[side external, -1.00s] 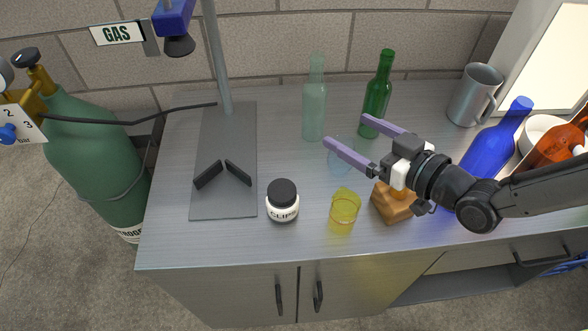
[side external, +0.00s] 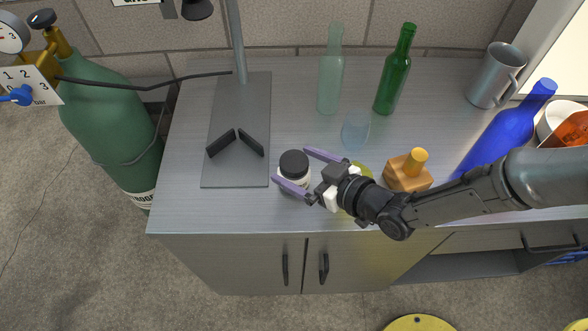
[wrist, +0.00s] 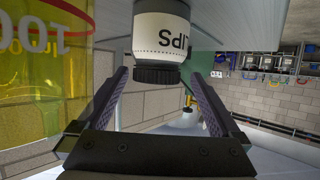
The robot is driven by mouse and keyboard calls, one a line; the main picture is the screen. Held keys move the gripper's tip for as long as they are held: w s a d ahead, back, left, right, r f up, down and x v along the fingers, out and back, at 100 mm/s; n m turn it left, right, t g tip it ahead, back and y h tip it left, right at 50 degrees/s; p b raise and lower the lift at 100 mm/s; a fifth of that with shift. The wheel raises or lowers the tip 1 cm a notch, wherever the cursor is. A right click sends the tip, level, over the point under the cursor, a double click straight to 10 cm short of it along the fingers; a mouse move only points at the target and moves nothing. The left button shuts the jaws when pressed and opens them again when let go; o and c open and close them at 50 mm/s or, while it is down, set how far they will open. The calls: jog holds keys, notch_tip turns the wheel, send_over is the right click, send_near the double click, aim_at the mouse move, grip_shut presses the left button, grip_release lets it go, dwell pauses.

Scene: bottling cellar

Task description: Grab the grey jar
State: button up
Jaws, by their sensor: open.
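The jar (side external: 294,163) has a black lid and a pale label reading "CLIPS". It stands upright on the grey bench. In the wrist view the jar (wrist: 160,38) appears lid-down, centred between the fingertips. My gripper (side external: 290,166) is open, with two purple fingers. In the side view one finger reaches behind the jar and the other crosses in front of its lower body. The gripper also shows in the wrist view (wrist: 160,74), with a gap between each finger and the lid. I cannot tell how deep the jar sits between the fingers.
A yellow measuring glass (wrist: 45,70) is close beside my gripper, partly hidden in the side view. A tan bottle (side external: 407,175) and a clear blue glass (side external: 355,133) stand nearby. A grey plate (side external: 228,172) with black brackets lies left. Bottles (side external: 395,78) stand behind.

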aim_at(284, 158)
jog(key=shift+x, duration=2.6)
jog(key=shift+w+d+f, duration=0.1)
jog(key=shift+d+f, duration=0.05)
jog(key=shift+d, duration=0.05)
grip_shut()
